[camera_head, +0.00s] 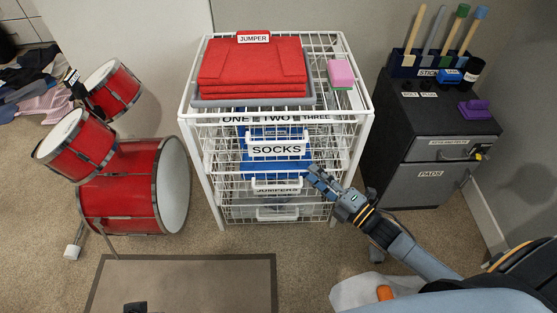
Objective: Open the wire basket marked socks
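The wire basket marked SOCKS (277,149) is in the upper part of a white wire drawer unit (364,112), in the middle of the head view. Its white label sits on the front, with blue contents showing around it. I cannot tell whether the basket is pulled out at all. My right gripper (313,172) is in front of the unit, just below and right of the SOCKS label. Its fingertips look close to the wire front; contact is unclear, and so is their opening. My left gripper is not in view.
A basket marked JUMPERS (277,188) is below. Folded red jumpers (252,70) and a pink-green sponge (340,74) lie on top. Red drums (125,185) stand left, a dark cabinet (405,125) right. A mat (185,285) lies on the carpet in front.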

